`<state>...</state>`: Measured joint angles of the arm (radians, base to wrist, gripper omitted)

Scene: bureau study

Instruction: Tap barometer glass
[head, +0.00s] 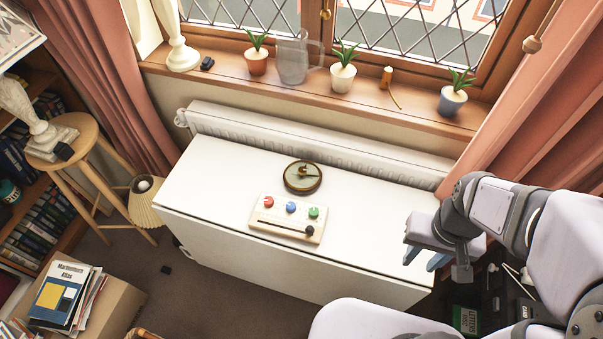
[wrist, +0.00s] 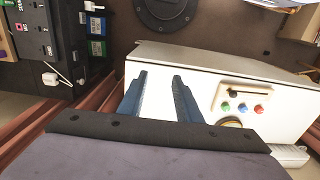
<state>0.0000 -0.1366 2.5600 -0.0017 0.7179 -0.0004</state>
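A round, brown-rimmed barometer (head: 303,177) lies on the white cabinet top (head: 215,180), near the radiator. My gripper (head: 425,260) is by the right end of the cabinet, well apart from the barometer. In the wrist view, its two blue fingers (wrist: 160,76) are spread with nothing between them.
A panel with coloured knobs and a slider (head: 288,220) sits just in front of the barometer. A white radiator (head: 320,145) runs behind the cabinet. Potted plants (head: 343,72) and a glass jug (head: 292,60) stand on the sill. The cabinet top's left side is clear.

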